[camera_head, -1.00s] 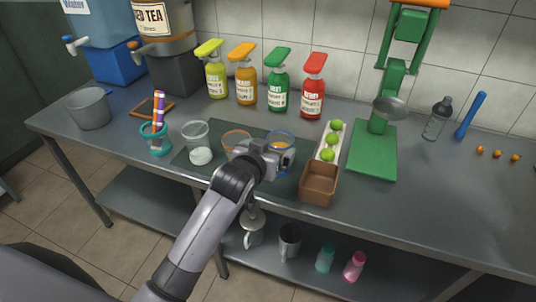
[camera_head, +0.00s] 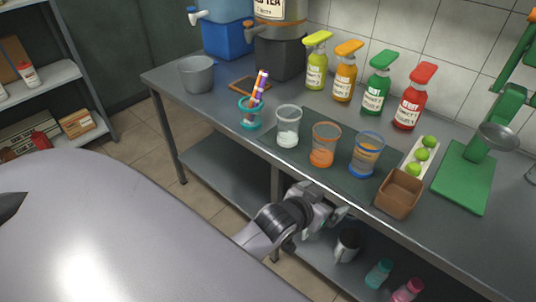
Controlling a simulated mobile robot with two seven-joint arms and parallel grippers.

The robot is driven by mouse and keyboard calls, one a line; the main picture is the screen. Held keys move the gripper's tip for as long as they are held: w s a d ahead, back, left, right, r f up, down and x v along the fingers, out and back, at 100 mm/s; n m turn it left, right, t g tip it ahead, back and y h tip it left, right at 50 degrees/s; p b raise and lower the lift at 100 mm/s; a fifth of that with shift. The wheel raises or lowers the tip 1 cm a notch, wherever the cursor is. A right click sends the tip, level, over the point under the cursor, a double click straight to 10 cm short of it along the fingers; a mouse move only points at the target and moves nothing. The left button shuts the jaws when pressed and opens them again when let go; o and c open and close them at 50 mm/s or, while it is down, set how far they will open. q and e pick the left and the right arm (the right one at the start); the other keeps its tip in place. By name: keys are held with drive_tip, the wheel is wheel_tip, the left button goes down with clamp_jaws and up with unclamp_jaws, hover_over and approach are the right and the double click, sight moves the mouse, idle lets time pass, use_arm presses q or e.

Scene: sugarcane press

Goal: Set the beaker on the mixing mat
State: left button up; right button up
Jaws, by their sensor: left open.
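The dark mixing mat (camera_head: 341,174) lies flat near the table's front edge. Three clear cups stand upright on it: a white-filled cup (camera_head: 287,128) at the left end, an orange-rimmed cup (camera_head: 324,145) in the middle and a blue-rimmed cup (camera_head: 367,155) at the right. I cannot tell which of them is the beaker. My left gripper (camera_head: 335,214) is open and empty, in front of the table's front edge and apart from the cups. Its fingers are small and partly hidden by the wrist. My right gripper is not in view.
A brown box (camera_head: 398,195) and a white tray of green limes (camera_head: 419,157) stand right of the mat. A teal holder with straws (camera_head: 249,113) stands at its left. Several pump bottles (camera_head: 375,83) line the back. Mugs and small bottles (camera_head: 378,274) are on the lower shelf.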

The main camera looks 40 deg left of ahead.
use_arm(q)
drive_tip(key=s+a+f+g, duration=0.1)
drive_tip(key=s+f, duration=0.4)
drive_tip(key=s, duration=0.4)
drive_tip(key=s+a+f+m+h, duration=0.1)
drive_tip(key=s+f, duration=0.3)
drive_tip(key=s, duration=0.6)
drive_tip(key=shift+s+f+g, duration=0.25)
drive_tip(key=shift+f+g, duration=0.1)
drive_tip(key=shift+g, duration=0.05)
drive_tip(key=shift+a, duration=0.1)
